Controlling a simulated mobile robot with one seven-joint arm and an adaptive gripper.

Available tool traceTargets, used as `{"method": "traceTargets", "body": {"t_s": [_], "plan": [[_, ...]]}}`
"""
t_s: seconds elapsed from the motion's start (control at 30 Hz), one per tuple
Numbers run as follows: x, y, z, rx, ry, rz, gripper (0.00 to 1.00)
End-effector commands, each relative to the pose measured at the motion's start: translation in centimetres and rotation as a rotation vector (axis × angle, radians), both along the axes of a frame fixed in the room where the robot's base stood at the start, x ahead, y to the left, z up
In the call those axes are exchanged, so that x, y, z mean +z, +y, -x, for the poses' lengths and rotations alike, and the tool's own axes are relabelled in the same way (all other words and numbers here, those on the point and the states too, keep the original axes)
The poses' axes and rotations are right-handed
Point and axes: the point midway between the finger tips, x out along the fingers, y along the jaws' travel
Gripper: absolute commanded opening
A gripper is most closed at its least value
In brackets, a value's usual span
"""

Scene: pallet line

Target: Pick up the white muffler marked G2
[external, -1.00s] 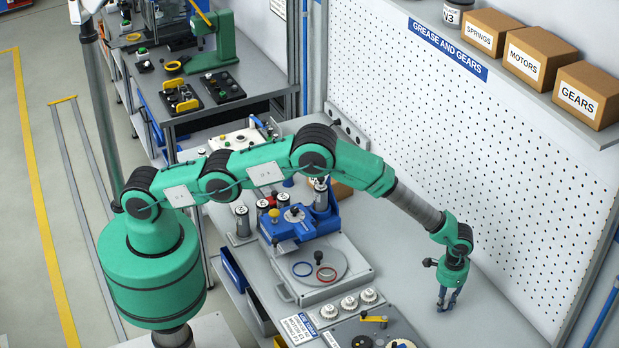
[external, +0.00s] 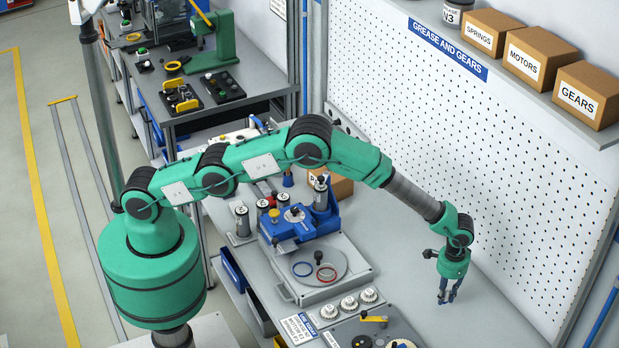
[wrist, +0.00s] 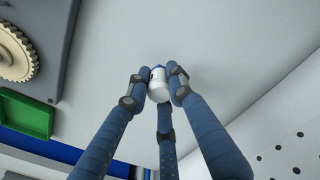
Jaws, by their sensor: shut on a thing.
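My gripper (external: 447,293) is over the right part of the grey workbench, fingers pointing down. In the wrist view its blue fingers (wrist: 160,92) are closed around a small white cylinder, the white muffler (wrist: 158,90), which has a blue part at its top end. A small dark mark shows on its side, but I cannot read it. In the external view the muffler is hidden by the fingers or too small to make out. I cannot tell whether it touches the bench.
A grey plate with gears and a yellow handle (external: 373,319) lies left of my gripper. Several white gears (external: 349,304) lie beyond it. A blue fixture (external: 305,228) stands farther back. The white pegboard (external: 480,150) rises on the right. The bench around my gripper is clear.

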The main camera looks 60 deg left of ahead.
Motion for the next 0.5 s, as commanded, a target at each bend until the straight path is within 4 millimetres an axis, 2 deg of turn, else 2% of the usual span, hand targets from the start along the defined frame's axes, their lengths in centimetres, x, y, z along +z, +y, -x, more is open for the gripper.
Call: {"method": "traceTargets", "body": {"t_s": [0.5], "plan": [[0.5, 4.2, 6.2, 0.000, 0.004, -0.002, 0.00]]}}
